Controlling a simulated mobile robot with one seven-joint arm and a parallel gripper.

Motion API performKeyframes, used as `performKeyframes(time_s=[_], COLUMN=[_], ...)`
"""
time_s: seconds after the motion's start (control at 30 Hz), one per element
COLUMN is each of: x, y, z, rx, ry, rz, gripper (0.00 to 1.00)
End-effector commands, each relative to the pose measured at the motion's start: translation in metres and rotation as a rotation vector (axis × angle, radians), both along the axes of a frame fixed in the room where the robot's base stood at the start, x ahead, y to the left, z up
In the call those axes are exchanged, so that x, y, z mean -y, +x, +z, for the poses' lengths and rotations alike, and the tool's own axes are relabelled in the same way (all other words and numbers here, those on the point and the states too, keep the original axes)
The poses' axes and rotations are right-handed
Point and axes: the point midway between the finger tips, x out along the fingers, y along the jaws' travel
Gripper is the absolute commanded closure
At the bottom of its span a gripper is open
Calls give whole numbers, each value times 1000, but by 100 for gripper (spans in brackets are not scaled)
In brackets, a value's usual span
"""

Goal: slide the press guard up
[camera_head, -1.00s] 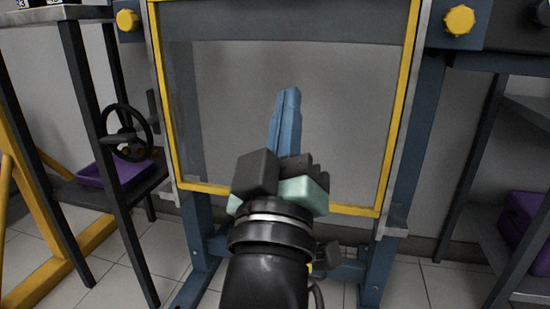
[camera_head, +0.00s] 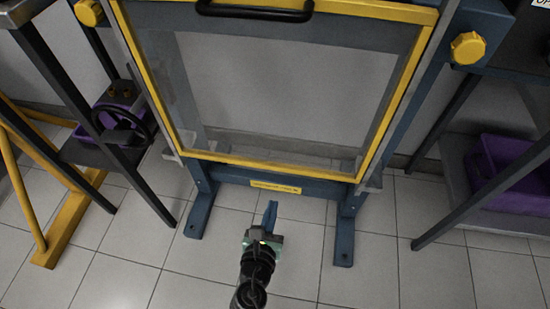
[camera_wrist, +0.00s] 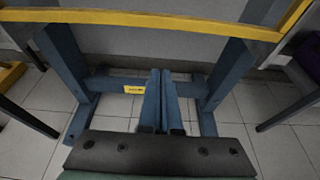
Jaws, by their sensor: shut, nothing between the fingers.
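The press guard (camera_head: 262,162) is a clear panel in a yellow frame on the blue press. In the head view it covers the press opening, and a black bar handle (camera_head: 254,13) shows at the top edge of the picture. Its yellow lower edge also crosses the top of the wrist view (camera_wrist: 150,18). My gripper (camera_head: 270,208) is below the guard's lower edge in the head view, apart from the handle. Its blue fingers (camera_wrist: 160,100) are together with nothing between them.
The press's blue feet (camera_head: 343,235) stand on the tiled floor (camera_head: 130,250). A dark stand with a black handwheel (camera_head: 122,125) is at the left, beside a yellow frame (camera_head: 58,225). A purple bin (camera_head: 515,165) sits on a shelf at the right. Floor in front is clear.

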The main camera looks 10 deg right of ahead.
Motion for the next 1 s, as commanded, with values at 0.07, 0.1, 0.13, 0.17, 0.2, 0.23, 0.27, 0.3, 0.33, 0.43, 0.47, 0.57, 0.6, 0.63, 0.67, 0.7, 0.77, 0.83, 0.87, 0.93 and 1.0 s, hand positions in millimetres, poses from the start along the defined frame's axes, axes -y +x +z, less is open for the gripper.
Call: performKeyframes(time_s=[0.07, 0.1, 0.13, 0.17, 0.2, 0.23, 0.27, 0.3, 0.33, 0.43, 0.47, 0.57, 0.6, 0.63, 0.67, 0.7, 0.77, 0.83, 0.87, 0.93, 1.0], x=[1, 2, 3, 5, 7, 8, 10, 13, 15, 21, 23, 28, 30, 30, 30, 29, 29, 29, 29, 29, 29], y=[2, 6, 9, 13, 19, 24, 30, 37, 43, 62, 68, 85, 92, 91, 90, 89, 89, 89, 89, 89, 89], z=[-4, -6, -7, -9, -11, -13, -15, -18, -20, -27, -30, -36, -38, -27, -18, -12, -5, 1, 3, 6, 6], rx=[-8, -7, -6, -5, -4, -4, -2, -2, -2, -1, -2, -3, -1, -1, -1, -2, -1, -2, -2, -3, -4], ry=[-14, -15, -14, -13, -12, -11, -11, -11, -10, -9, -8, -8, -8, -9, -7, -7, -8, -7, -9, -8, -9], rz=[6, 5, 4, 3, 2, 2, 2, 2, 0, 1, 1, 1, 2, 3, 3, 1, 2, 2, 2, 3, 2], gripper=[100, 100, 100, 100, 100, 100, 100, 100, 100, 100, 100, 100, 100, 100, 100, 100, 100, 100, 100, 100, 100])
